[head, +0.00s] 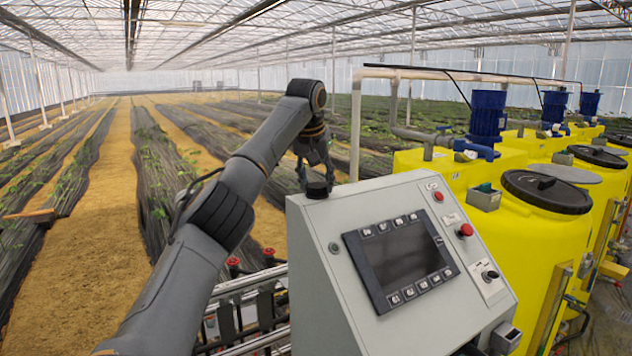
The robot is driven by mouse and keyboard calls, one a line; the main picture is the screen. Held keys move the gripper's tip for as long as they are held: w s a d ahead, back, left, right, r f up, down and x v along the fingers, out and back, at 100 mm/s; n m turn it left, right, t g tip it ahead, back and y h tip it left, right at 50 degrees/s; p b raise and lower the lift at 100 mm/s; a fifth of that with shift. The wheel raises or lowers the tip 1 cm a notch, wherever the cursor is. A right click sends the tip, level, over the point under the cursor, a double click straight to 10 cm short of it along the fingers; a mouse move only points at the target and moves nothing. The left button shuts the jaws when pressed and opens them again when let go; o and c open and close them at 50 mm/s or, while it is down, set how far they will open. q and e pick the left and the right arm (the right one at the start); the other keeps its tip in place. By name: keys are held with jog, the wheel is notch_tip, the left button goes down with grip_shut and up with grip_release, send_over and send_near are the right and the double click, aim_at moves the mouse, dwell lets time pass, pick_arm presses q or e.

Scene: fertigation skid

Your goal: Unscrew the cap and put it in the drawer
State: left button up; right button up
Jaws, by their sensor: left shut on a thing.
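My left gripper (316,172) points down at the upper left corner of the grey control cabinet (345,305). It is shut on a small round black cap (317,190) between its fingertips. The cap overlaps the cabinet's top edge in the head view. I cannot tell whether it touches the cabinet or is still on a thread. No drawer can be made out in this view. My right gripper is not in view.
The cabinet has a dark screen (403,256) and red buttons (465,230). Yellow tanks with black lids (546,191) and blue motors (487,115) stand at the right. Pipes with red handles (233,262) run left of the cabinet. Sandy paths and plant rows lie beyond.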

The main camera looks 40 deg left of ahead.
aim_at(317, 186)
pick_arm(q)
jog(key=shift+r, duration=0.1)
jog(key=shift+r, duration=1.6)
jog(key=shift+r, duration=0.1)
jog(key=shift+w+v, duration=0.2)
jog(key=shift+v, duration=0.7)
jog(key=shift+r, duration=0.4)
jog(key=shift+w+a+r, duration=0.15)
jog(key=shift+w+a, duration=0.1)
jog(key=shift+a, duration=0.05)
